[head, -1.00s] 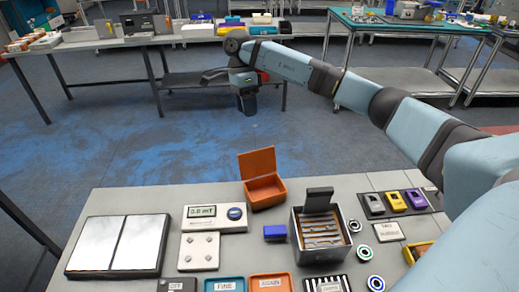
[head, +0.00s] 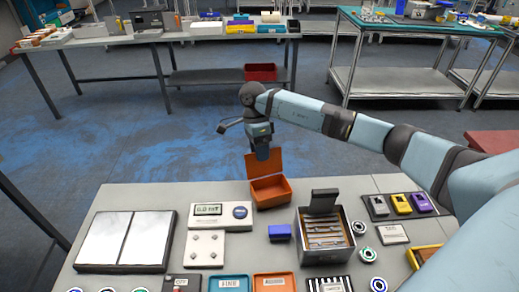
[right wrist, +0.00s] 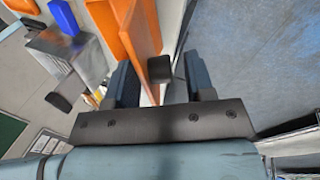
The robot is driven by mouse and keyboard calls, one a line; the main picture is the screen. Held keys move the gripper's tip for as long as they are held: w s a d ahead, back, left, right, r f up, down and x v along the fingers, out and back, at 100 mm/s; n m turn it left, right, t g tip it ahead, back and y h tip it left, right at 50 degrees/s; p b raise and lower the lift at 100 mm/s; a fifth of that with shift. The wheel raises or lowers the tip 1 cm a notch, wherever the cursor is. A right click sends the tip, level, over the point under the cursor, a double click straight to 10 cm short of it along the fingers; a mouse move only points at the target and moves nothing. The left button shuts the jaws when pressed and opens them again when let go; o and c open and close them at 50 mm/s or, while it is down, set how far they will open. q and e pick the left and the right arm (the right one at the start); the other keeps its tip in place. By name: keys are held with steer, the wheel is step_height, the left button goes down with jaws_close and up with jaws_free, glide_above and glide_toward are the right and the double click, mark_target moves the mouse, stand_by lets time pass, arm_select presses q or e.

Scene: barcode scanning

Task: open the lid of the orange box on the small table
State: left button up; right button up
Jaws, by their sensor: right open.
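My right gripper (head: 262,153) points down at the top of the lid, behind the box. In the right wrist view the gripper (right wrist: 160,78) is open, and the lid's orange panel (right wrist: 147,38) reaches between its fingers. A small dark block (right wrist: 160,68) shows beside the panel there. I cannot tell whether a finger touches the lid. My left gripper is out of view.
A two-panel white board (head: 126,240) lies at far left. Open floor lies behind the table.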

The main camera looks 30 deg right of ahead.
mark_target(263, 164)
jaws_close()
steer(key=s+t+b, duration=0.2)
steer(key=b, duration=0.1)
steer(key=shift+a+r+t+h, duration=0.15)
steer(key=shift+a+t+h, duration=0.05)
steer(key=shift+t+h, duration=0.2)
steer(key=shift+s+a+r+t+b, duration=0.15)
steer(key=shift+s+r+t+b, duration=0.1)
steer(key=shift+s+t+b, duration=0.25)
steer(key=shift+r, duration=0.15)
jaws_free()
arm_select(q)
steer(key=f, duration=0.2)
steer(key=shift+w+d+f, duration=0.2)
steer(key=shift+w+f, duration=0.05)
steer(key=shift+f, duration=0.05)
arm_select(e)
steer(key=shift+w, duration=0.1)
